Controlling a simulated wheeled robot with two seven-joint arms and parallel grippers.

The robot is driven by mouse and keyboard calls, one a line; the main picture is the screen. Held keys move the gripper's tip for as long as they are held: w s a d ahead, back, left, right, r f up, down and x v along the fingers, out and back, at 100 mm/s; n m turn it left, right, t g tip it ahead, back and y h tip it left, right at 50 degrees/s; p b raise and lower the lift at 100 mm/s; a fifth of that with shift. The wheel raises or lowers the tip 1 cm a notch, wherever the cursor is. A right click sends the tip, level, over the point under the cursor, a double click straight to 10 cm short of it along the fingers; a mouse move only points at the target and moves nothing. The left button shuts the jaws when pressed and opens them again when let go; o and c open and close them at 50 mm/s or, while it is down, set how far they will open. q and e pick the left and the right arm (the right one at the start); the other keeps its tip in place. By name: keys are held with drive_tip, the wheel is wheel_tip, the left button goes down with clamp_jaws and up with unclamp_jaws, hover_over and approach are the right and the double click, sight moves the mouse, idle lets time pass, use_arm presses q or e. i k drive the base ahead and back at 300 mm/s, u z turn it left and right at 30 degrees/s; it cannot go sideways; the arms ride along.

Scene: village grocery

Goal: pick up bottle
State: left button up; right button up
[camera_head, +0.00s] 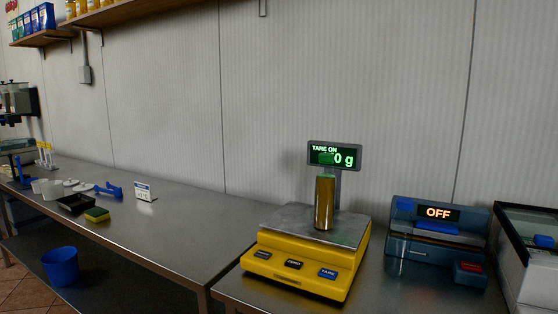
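A tall golden-brown bottle (324,203) with a green top stands upright on the metal plate of a yellow scale (301,275). Neither of my grippers shows in the head view.
Right of the scale stands a blue-grey device (437,248) reading "OFF", then a dark-topped case (530,250). On the left counter (160,235) are a sponge (96,214), a black tray (75,203) and a price sign (145,191). The counter's near right part is clear.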

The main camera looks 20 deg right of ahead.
sight(326, 180)
drive_tip(key=u, duration=0.5)
drive_tip(key=i, duration=0.3)
drive_tip(key=z, duration=1.65)
